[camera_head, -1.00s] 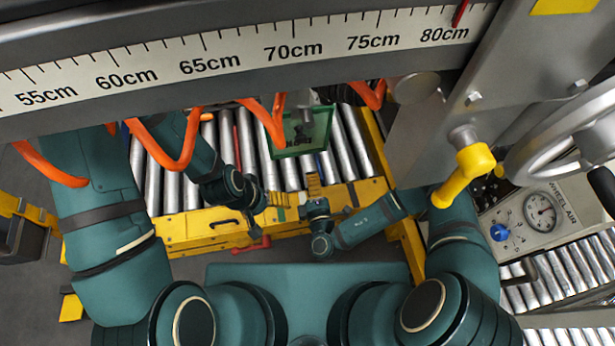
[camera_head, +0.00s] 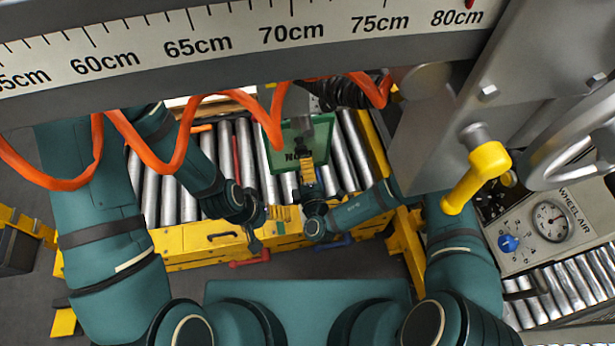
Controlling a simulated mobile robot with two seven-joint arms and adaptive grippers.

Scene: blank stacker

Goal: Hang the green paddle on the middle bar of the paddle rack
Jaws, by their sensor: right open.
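A grey piece shows on the panel just beyond the fingers. My left gripper (camera_head: 283,213) is left of the right wrist, over the conveyor's yellow front edge; its jaw state is unclear. I cannot make out the paddle rack or its middle bar.
A grey beam with a centimetre scale (camera_head: 240,40) and an orange coiled hose (camera_head: 180,155) cross the near view and hide parts behind. Metal rollers (camera_head: 165,185) sit in a yellow frame (camera_head: 190,240). A yellow handle (camera_head: 478,175) and gauge panel (camera_head: 535,225) are at right.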

